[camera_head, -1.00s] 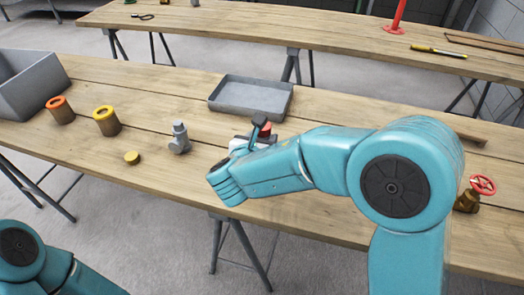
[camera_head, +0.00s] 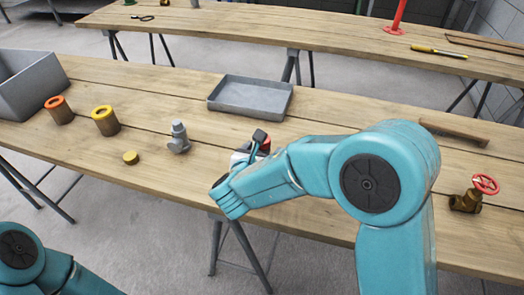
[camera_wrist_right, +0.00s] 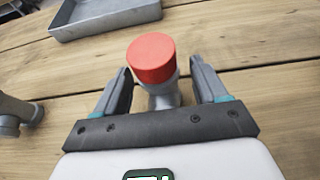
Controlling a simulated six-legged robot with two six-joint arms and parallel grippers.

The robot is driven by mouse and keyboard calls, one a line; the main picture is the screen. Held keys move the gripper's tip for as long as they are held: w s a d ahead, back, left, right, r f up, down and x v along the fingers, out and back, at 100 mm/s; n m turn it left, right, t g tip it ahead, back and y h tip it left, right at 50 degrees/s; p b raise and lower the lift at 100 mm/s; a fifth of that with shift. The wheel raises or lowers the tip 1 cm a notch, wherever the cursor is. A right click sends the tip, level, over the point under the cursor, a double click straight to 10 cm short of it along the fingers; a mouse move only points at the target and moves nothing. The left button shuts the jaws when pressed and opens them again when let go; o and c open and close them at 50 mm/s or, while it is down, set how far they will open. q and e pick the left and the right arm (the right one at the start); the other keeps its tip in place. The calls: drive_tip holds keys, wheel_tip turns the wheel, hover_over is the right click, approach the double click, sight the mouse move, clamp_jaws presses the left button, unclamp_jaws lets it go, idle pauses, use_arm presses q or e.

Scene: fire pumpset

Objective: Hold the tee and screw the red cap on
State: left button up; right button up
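The red cap (camera_wrist_right: 151,57) sits on top of a grey pipe fitting (camera_wrist_right: 163,95), likely the tee, in the right wrist view. Whether it is threaded on cannot be told. My right gripper (camera_wrist_right: 161,72) is open, with one finger on each side of the fitting and gaps on both sides. Another grey fitting (camera_head: 179,138) stands on the bench to the left. My left gripper is not in view; only part of my left arm shows.
On the bench (camera_head: 330,117) are a grey tray (camera_head: 250,111), a yellow disc (camera_head: 131,158), orange-topped (camera_head: 59,109) and yellow-topped (camera_head: 106,120) cylinders and a grey bin (camera_head: 30,85). A brass valve with a red wheel (camera_head: 467,200) stands at right, near a wooden strip (camera_head: 453,133).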

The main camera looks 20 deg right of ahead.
drive_tip(key=shift+r, duration=0.1)
drive_tip(key=shift+s+a+r, duration=0.1)
drive_tip(key=shift+a+r, duration=0.05)
drive_tip(key=v, duration=1.1)
drive_tip(key=shift+s+a+p, duration=0.15)
drive_tip(key=shift+s+p, duration=0.05)
drive_tip(key=shift+p, duration=0.25)
